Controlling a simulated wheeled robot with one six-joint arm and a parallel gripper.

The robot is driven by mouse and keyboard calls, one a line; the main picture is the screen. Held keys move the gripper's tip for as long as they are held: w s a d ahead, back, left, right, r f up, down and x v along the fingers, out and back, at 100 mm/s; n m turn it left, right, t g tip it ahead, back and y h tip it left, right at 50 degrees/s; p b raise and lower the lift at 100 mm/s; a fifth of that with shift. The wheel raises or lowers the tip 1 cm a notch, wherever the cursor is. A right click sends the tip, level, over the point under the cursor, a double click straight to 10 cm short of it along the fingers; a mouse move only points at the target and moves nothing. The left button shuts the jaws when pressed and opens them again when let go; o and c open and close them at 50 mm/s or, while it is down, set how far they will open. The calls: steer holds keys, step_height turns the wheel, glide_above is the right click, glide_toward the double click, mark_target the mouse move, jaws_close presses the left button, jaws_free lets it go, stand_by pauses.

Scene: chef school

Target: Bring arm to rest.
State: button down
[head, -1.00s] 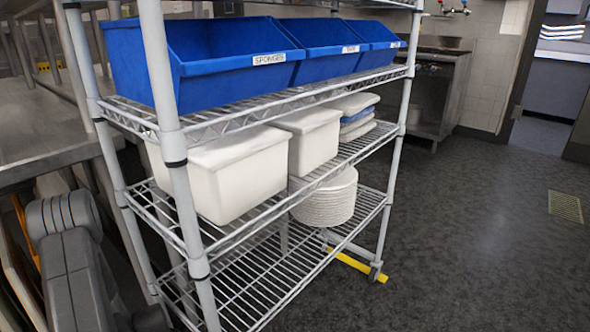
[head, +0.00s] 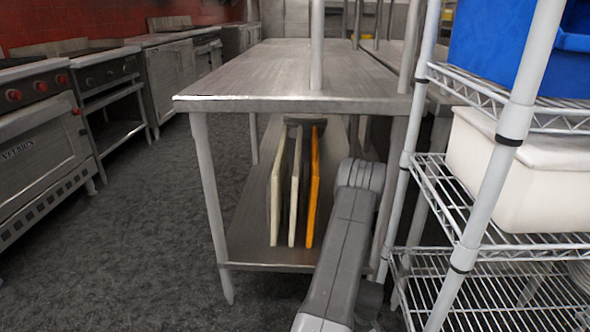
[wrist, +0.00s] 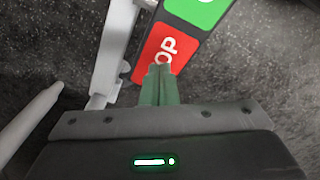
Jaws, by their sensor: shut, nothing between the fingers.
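My arm (head: 345,235) rises from the bottom of the head view, in front of the steel table and left of the wire rack. Its end is out of sight there. In the wrist view my gripper (wrist: 161,72) has its two greenish fingers together, with nothing between them. Beyond the fingertips are a red panel with white letters (wrist: 158,52) and a green panel (wrist: 200,8), over dark floor.
A steel table (head: 250,103) stands ahead with upright boards (head: 312,190) on its lower shelf. The wire rack (head: 522,105) is close on the right, holding a blue bin (head: 500,45) and white tub (head: 500,180). Ovens (head: 40,150) line the left; aisle floor (head: 150,215) is clear.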

step_height(320, 180, up, 9)
steer(key=p, duration=0.6)
steer(key=shift+f, duration=0.15)
stand_by(0.8)
